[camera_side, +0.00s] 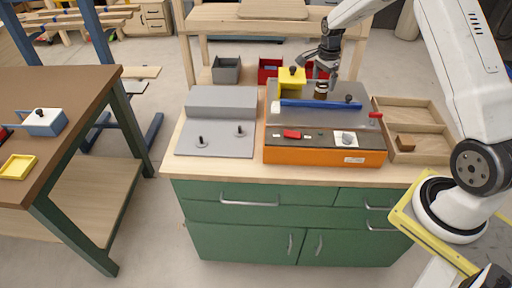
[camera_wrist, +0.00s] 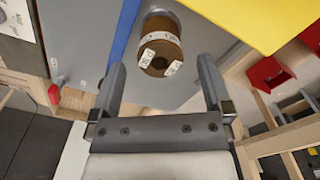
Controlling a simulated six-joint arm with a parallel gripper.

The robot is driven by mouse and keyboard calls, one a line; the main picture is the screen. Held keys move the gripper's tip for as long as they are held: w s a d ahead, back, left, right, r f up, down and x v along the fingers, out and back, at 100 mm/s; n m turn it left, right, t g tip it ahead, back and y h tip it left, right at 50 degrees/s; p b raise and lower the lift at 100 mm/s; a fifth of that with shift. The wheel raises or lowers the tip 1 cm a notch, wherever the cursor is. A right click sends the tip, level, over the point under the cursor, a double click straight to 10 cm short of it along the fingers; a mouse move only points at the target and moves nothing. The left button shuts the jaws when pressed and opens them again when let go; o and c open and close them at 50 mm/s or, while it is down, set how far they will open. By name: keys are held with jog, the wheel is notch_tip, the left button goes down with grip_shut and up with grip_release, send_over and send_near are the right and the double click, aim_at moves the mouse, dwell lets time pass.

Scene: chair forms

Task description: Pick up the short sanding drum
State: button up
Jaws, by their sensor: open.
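The sanding drum (camera_wrist: 160,45) is a short brown cylinder with a pale lettered band and light labels on its end. In the side view the drum (camera_side: 320,90) stands on the grey top of the orange-based machine (camera_side: 325,156), behind a blue bar (camera_side: 315,103) and right of a yellow block (camera_side: 291,79).
A grey plate with knobs (camera_side: 215,140) lies to the left on the green cabinet's top. A wooden tray (camera_side: 412,125) with a brown block (camera_side: 405,143) is to the right. Red bins (camera_side: 268,68) and a grey bin (camera_side: 226,70) stand behind.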

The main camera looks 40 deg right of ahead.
aim_at(322, 87)
jog(key=shift+f, duration=1.7)
jog(key=c, duration=1.3)
